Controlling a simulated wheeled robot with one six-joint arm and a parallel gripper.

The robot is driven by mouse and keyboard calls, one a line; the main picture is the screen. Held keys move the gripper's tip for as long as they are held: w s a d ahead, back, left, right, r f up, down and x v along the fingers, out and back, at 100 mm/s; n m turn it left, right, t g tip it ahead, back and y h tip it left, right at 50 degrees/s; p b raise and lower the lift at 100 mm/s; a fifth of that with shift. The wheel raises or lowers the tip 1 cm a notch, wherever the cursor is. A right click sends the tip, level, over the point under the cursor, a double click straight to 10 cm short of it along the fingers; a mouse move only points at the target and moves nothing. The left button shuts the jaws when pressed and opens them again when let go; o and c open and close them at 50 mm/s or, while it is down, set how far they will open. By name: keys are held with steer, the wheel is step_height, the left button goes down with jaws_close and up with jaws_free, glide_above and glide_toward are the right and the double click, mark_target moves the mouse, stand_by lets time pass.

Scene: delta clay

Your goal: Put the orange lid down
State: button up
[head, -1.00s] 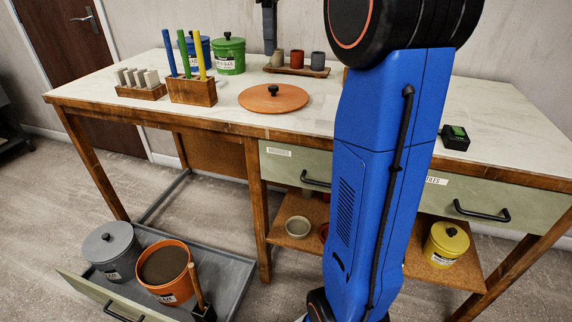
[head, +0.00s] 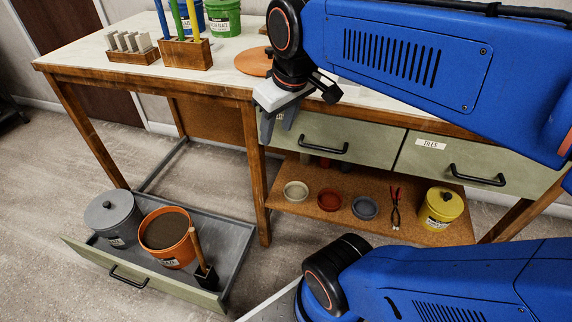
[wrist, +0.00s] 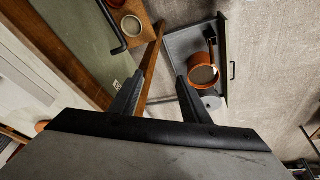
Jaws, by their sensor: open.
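The orange lid (head: 252,62) lies flat on the tabletop, its right part hidden behind my arm in the head view. My gripper (head: 280,125) is open and empty, pointing down in front of the table's front edge, nearer than the lid. In the wrist view my gripper (wrist: 155,90) has its two fingers spread with nothing between them. The orange bucket (head: 168,238) stands uncovered in the low pulled-out drawer, full of dark brown stuff; it also shows in the wrist view (wrist: 197,76).
A grey lidded bucket (head: 112,216) and a wooden-handled tool (head: 200,258) share the open drawer (head: 236,238). Small bowls, pliers and a yellow tub (head: 440,208) sit on the lower shelf (head: 285,209). A wooden block with coloured rods (head: 186,54) stands on the table.

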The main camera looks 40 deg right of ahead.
steer(key=s+a+f+m+t, duration=0.1)
steer(key=s+f, duration=0.4)
steer(key=f, duration=0.2)
steer(key=shift+a+f+m, duration=0.15)
steer(key=shift+a+m, duration=0.05)
steer(key=shift+m, duration=0.2)
